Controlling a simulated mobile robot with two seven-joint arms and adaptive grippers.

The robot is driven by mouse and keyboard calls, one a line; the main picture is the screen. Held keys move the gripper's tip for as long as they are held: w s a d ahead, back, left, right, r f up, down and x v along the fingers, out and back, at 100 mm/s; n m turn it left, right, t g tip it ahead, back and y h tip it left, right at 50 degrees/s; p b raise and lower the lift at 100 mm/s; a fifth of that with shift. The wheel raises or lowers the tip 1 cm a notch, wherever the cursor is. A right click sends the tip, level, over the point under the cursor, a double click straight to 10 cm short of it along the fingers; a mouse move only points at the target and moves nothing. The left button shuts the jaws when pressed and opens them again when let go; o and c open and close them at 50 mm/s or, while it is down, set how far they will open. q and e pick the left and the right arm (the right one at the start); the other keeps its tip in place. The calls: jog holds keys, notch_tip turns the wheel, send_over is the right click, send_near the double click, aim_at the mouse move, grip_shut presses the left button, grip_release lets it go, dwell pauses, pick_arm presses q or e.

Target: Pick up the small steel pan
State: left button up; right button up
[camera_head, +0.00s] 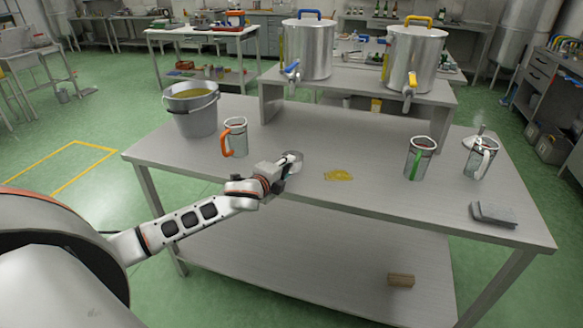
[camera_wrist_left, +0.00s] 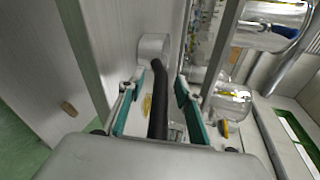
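The small steel pan (camera_head: 293,156) stands on the steel table near its front edge, partly hidden by my left gripper (camera_head: 284,171). In the left wrist view the round pan (camera_wrist_left: 153,46) lies beyond the fingertips. Its dark handle (camera_wrist_left: 158,105) runs back between the two teal-padded fingers of the left gripper (camera_wrist_left: 160,98). The fingers are apart, with a visible gap on each side of the handle. My right gripper is in neither view.
Two tapped steel tanks stand on the raised shelf behind.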

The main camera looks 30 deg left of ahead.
pick_arm(q)
grip_shut()
